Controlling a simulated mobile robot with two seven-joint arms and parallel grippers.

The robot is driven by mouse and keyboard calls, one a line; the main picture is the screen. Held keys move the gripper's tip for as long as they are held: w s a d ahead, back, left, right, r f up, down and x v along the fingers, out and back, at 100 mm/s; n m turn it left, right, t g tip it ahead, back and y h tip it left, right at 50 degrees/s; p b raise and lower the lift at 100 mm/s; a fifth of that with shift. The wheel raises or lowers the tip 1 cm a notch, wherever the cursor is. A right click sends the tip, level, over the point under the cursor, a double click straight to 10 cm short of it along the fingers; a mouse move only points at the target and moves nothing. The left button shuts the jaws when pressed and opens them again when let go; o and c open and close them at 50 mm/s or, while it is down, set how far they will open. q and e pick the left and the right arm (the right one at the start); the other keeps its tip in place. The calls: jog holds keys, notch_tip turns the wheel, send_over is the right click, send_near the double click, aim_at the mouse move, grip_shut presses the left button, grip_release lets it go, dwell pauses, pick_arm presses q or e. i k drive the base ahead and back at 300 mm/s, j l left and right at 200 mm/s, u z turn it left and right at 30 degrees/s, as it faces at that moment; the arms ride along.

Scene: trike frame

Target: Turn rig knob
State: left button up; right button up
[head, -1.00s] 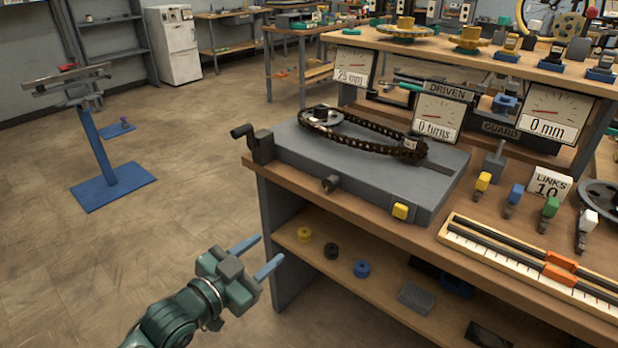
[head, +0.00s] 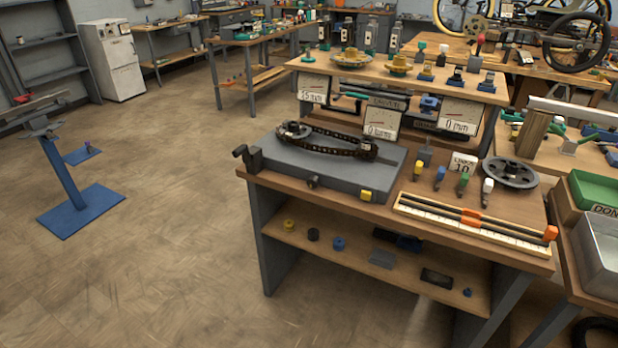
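The grey chain rig (head: 310,165) lies on the near workbench with a dark chain loop (head: 330,143) on top. A small round dark knob (head: 313,182) sticks out of the rig's front face. A black crank handle (head: 246,156) is at its left end, and a yellow button (head: 367,195) is at the front right. Dials stand behind the rig; they appear to read 25 mm (head: 313,90), 0 (head: 383,122) and 0 mm (head: 460,117). Neither of my grippers is in view.
The workbench (head: 350,205) has a lower shelf with small parts. Right of the rig are coloured tools, a links card (head: 462,163), a dark wheel (head: 510,172) and a ruler tray (head: 470,226). A blue stand (head: 75,205) is at left. The floor in front is clear.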

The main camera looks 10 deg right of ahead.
aim_at(313, 182)
jog(key=z, duration=0.85)
jog(key=i+j+z, duration=0.1)
jog(key=j+z, duration=0.15)
jog(key=z, duration=0.15)
jog(key=j+z, duration=0.25)
jog(key=z, duration=0.15)
jog(key=j+z, duration=0.25)
jog(key=z, duration=0.15)
jog(key=j+z, duration=0.3)
jog(key=j, duration=0.2)
jog(key=k+j+z, duration=0.3)
jog(key=j, duration=0.2)
jog(key=k+j+z, duration=0.1)
jog(key=j, duration=0.25)
jog(key=j+z, duration=0.1)
jog(key=j, duration=0.25)
jog(key=k+j+z, duration=0.1)
jog(key=j, duration=0.2)
jog(key=k, duration=0.05)
